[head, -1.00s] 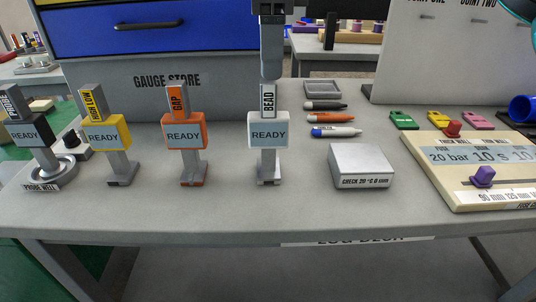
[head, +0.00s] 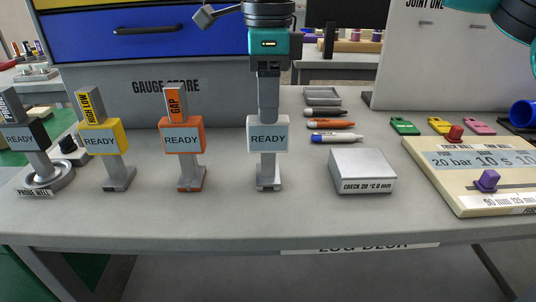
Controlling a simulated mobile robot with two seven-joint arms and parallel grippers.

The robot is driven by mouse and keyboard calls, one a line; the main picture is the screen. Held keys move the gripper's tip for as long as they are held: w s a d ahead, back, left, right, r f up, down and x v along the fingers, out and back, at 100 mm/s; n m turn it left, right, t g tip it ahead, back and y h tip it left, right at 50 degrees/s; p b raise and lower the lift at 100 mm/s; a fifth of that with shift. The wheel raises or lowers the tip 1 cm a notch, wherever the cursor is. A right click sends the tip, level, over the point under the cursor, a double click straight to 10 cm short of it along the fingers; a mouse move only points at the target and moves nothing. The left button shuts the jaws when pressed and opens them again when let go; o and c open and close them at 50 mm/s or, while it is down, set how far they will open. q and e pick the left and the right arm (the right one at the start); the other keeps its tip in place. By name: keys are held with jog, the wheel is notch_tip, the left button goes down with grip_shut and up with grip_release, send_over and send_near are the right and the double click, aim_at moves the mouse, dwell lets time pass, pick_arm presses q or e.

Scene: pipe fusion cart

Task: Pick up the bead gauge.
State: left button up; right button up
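The bead gauge (head: 267,139) stands upright on the bench, with a white READY block on a grey stem and foot. My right gripper (head: 268,112) points straight down over it. Its grey fingers are at the top part of the gauge and cover the BEAD label. Whether the fingers are closed on the gauge is hidden from this angle. The gauge's foot (head: 268,185) appears to rest on the bench. My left gripper is not in view.
To the left stand the orange gap gauge (head: 183,141), the yellow high-low gauge (head: 101,142) and a dark probe (head: 30,138) in its well. To the right are markers (head: 330,124), a check block (head: 362,171) and a cream panel (head: 480,165). The front bench strip is clear.

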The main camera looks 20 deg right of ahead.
grip_shut()
jog(key=shift+r, duration=0.1)
dwell(0.5)
